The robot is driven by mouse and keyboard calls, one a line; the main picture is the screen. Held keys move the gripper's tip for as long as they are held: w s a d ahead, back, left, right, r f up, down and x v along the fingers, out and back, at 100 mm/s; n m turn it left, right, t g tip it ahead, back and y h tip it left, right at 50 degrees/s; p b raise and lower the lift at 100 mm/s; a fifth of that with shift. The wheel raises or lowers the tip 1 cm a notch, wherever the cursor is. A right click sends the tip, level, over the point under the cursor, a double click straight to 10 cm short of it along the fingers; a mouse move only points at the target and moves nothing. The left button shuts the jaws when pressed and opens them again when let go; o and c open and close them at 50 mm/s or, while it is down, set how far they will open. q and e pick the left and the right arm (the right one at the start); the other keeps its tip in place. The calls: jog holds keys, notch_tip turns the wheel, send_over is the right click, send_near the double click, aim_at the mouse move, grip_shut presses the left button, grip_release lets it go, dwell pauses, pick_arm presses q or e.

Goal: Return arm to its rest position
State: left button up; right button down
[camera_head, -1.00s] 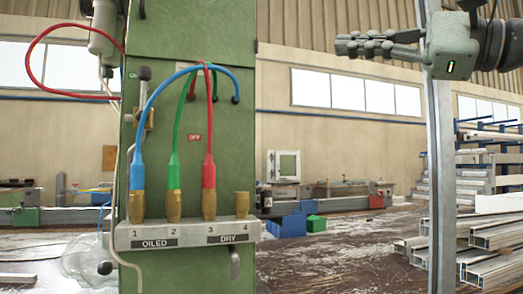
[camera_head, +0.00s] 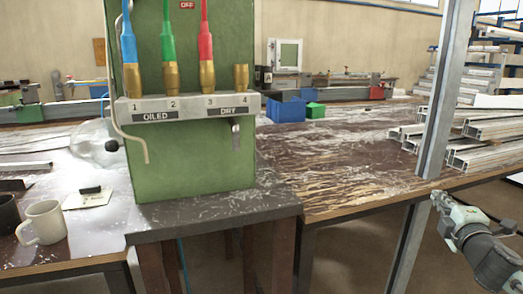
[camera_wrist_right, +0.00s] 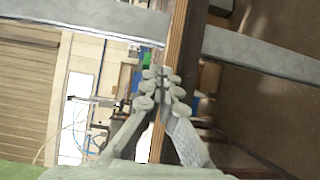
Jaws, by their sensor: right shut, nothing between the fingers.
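My right gripper (camera_head: 437,201) is at the right side of the head view, low, beside the grey metal post (camera_head: 440,110) and the table's front edge. Part of my right arm reaches in from the lower right corner. In the right wrist view the gripper's fingers (camera_wrist_right: 160,82) are together and nothing is held between them. My left gripper is not in either view.
A white mug (camera_head: 42,222) is at the lower left. Aluminium profiles (camera_head: 490,128) lie at the right. Floor shows below the bench edge.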

jog(key=s+d+f+m+g+h, duration=0.1)
jog(key=s+d+f+m+g, duration=0.25)
jog(key=s+f, duration=0.6)
jog(key=s+d+f+m+g+h, duration=0.2)
jog(key=s+d+f+g, duration=0.25)
jog(key=s+f, duration=0.45)
jog(key=s+d+f+m+g+h, duration=0.1)
jog(key=s+d+f+m+g, duration=0.25)
jog(key=s+f, duration=0.6)
jog(key=s+a+f+m+g+y, duration=0.1)
jog(key=s+a+f+y, duration=0.1)
jog(key=a+f, duration=0.3)
jog(key=s+a+f+m+y, duration=0.2)
jog(key=a+f, duration=0.3)
jog(key=a, duration=0.8)
jog(key=s+a+f+m+g+y, duration=0.1)
jog(key=s+a+f+m+y, duration=0.1)
jog(key=a+f, duration=0.3)
jog(key=a, duration=0.4)
jog(key=shift+s+a+g, duration=0.15)
jog(key=shift+a+g, duration=0.2)
jog(key=shift+a, duration=0.05)
